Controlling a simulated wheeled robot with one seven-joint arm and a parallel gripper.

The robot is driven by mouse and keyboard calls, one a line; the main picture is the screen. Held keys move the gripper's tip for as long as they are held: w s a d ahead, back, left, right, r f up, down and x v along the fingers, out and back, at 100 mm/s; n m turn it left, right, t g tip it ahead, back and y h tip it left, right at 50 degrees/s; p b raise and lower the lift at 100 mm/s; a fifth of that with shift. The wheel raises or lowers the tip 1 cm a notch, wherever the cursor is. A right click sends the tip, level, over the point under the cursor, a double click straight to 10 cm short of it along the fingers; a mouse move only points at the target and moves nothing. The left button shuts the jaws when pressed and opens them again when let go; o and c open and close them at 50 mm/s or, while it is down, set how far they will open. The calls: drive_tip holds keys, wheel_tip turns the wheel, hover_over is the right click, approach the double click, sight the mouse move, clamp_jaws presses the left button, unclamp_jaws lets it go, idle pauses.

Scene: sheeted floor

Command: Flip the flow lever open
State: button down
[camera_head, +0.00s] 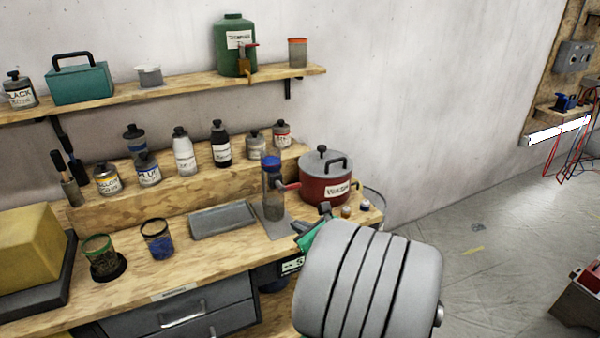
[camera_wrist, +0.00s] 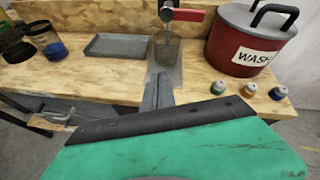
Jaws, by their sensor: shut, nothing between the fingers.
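A red flow lever (camera_head: 288,186) sticks out on the left side of the red pot labelled WASH (camera_head: 325,190). In the wrist view the lever (camera_wrist: 188,14) is at the top, beside a metal spout, above a clear cup (camera_wrist: 167,50); the pot (camera_wrist: 228,50) is right of it. A second red lever (camera_head: 249,45) is on the green jug (camera_head: 233,50) on the shelf. My gripper (camera_wrist: 158,90) is shut and empty, short of the cup and apart from the WASH lever. In the head view my gripper (camera_head: 325,210) is partly hidden by my arm.
A grey tray (camera_head: 222,220) lies left of the cup on the wooden bench. Several small jars (camera_wrist: 248,90) stand at the bench's right front. Bottles line the riser (camera_head: 150,205) behind. Open floor lies to the right.

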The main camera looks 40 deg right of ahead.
drive_tip(key=d+r+m, duration=0.1)
drive_tip(key=s+d+m+h, duration=0.1)
drive_tip(key=s+d+r+m, duration=0.1)
drive_tip(key=d+m, duration=0.1)
drive_tip(key=shift+r+t+h, duration=0.3)
drive_tip(key=shift+t+h, duration=0.1)
drive_tip(key=shift+w, duration=0.1)
drive_tip(key=w+d+p, duration=0.2)
drive_tip(key=w+p, duration=0.1)
drive_tip(key=w, duration=0.6)
drive_tip(key=shift+d+r, duration=0.3)
